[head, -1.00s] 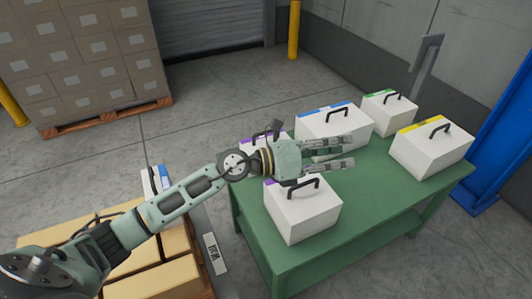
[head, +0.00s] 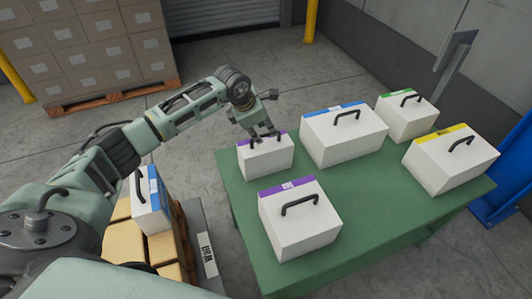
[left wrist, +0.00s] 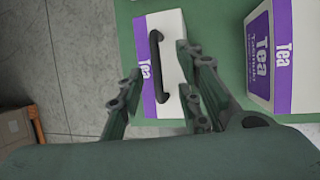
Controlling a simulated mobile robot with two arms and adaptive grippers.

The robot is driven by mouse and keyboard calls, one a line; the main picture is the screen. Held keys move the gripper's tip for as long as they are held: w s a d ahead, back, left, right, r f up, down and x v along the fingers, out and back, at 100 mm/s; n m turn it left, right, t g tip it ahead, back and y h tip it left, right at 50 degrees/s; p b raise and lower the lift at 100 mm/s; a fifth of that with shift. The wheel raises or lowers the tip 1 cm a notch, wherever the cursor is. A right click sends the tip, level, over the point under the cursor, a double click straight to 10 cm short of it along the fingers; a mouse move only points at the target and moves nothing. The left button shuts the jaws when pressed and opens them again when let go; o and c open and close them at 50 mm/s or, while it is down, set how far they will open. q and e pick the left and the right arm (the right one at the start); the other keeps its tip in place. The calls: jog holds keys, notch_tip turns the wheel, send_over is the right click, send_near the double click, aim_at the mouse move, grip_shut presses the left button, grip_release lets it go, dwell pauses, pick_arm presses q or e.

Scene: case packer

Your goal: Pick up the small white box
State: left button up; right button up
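The small white box (head: 265,160) has a purple stripe and a dark handle. It stands at the near-left back edge of the green table (head: 370,205). My left gripper (head: 262,134) is right above it, pointing down at the handle. In the left wrist view the box (left wrist: 172,50) shows its "Tea" label, and its dark handle (left wrist: 157,65) lies between the spread fingers of the gripper (left wrist: 160,90). The gripper is open; I cannot tell whether the fingers touch the box. My right gripper is out of view.
A larger purple-striped box (head: 300,222) stands close in front. A blue-striped box (head: 343,138), a green-striped box (head: 408,118) and a yellow-striped box (head: 450,165) are also on the table. Another blue-striped box (head: 150,210) stands on brown cartons at left.

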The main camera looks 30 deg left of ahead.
aim_at(265, 135)
pick_arm(q)
jog(key=x, duration=0.3)
jog(key=shift+a+f, duration=0.15)
jog(key=shift+a, duration=0.15)
jog(key=shift+x, duration=0.75)
jog(key=shift+w, duration=0.15)
jog(key=shift+c, duration=1.3)
grip_shut()
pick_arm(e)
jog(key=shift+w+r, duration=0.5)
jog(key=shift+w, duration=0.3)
pick_arm(q)
jog(key=shift+p, duration=0.3)
